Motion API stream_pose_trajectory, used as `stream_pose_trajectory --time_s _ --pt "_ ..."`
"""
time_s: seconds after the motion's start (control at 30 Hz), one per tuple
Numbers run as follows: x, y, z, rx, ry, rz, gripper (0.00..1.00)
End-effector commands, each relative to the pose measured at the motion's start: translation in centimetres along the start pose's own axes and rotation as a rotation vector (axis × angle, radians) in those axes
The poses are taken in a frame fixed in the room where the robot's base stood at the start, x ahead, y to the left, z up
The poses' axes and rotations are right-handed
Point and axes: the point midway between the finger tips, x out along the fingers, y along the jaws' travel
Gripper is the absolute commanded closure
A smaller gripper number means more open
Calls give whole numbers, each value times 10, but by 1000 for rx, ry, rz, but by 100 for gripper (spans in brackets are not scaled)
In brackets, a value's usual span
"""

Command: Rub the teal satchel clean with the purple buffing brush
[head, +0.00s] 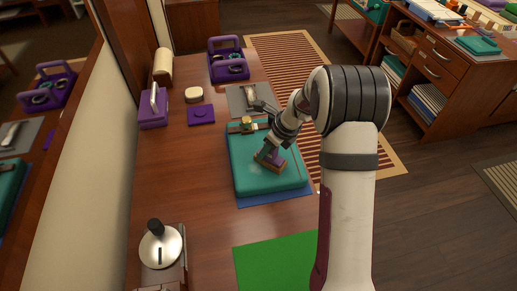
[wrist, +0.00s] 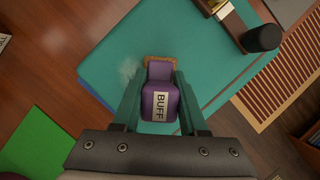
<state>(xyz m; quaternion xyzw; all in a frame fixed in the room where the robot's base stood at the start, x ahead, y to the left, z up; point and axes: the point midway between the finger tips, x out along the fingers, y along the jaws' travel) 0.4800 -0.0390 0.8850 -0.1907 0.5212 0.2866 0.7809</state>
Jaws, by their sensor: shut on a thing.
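The teal satchel (head: 245,176) lies flat on a blue mat (head: 300,193) on the wooden table, with a gold-coloured clasp (head: 246,123) at its far end. Pale smudges show on its teal top; one is left of the brush in the wrist view (wrist: 127,70). My gripper (head: 269,149) is shut on the purple buffing brush (wrist: 160,100), labelled BUFF. The brush's brown bristle end (head: 268,163) is at the satchel's top, near its middle, and appears to touch it. The gripper hides part of the brush in the head view.
A purple caddy (head: 228,62), purple box (head: 153,110), cream block (head: 194,95) and purple cloth (head: 201,115) stand farther back. A mirror borders the left.

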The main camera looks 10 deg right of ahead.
Motion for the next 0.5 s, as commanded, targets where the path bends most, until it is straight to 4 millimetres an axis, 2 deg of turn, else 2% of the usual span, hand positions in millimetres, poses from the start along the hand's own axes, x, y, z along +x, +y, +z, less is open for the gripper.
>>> stream_pose_trajectory --time_s 0.23,0.37,0.5 --pt "-6 -17 -14 2 1 -1 100" --pt "-9 -9 -22 0 1 0 100" --pt "-5 1 -13 -2 0 1 100"
